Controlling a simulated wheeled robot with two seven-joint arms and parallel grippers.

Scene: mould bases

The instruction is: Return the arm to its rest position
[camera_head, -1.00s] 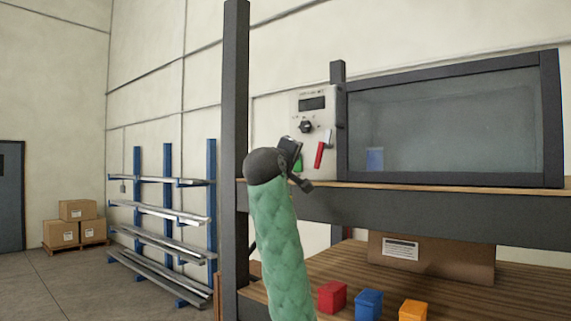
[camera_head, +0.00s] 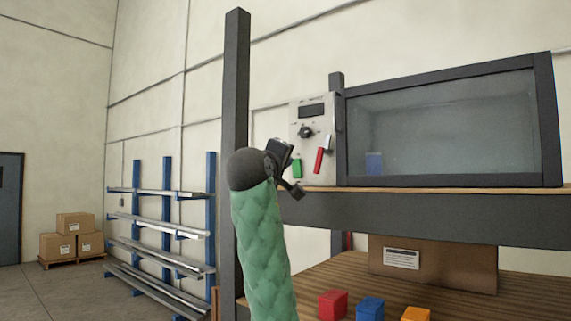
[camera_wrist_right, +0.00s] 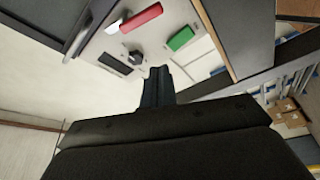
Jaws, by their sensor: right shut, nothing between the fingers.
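My right arm, in a green quilted sleeve, rises from the bottom of the head view. My right gripper (camera_head: 291,186) is at its upper end, left of the control panel (camera_head: 313,112) and apart from it. The right wrist view shows the gripper (camera_wrist_right: 157,72) with its fingers together and nothing between them. The panel carries a dark display, a black knob (camera_head: 305,132), a green switch (camera_head: 297,168) and a red lever (camera_head: 319,160). My left gripper is in no view.
A dark post (camera_head: 236,80) stands behind my arm. A glass-fronted box (camera_head: 450,125) sits on the upper shelf. Below are a cardboard box (camera_head: 440,266) and red (camera_head: 332,304), blue (camera_head: 369,309) and orange (camera_head: 415,314) blocks. A metal rack (camera_head: 160,230) stands left.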

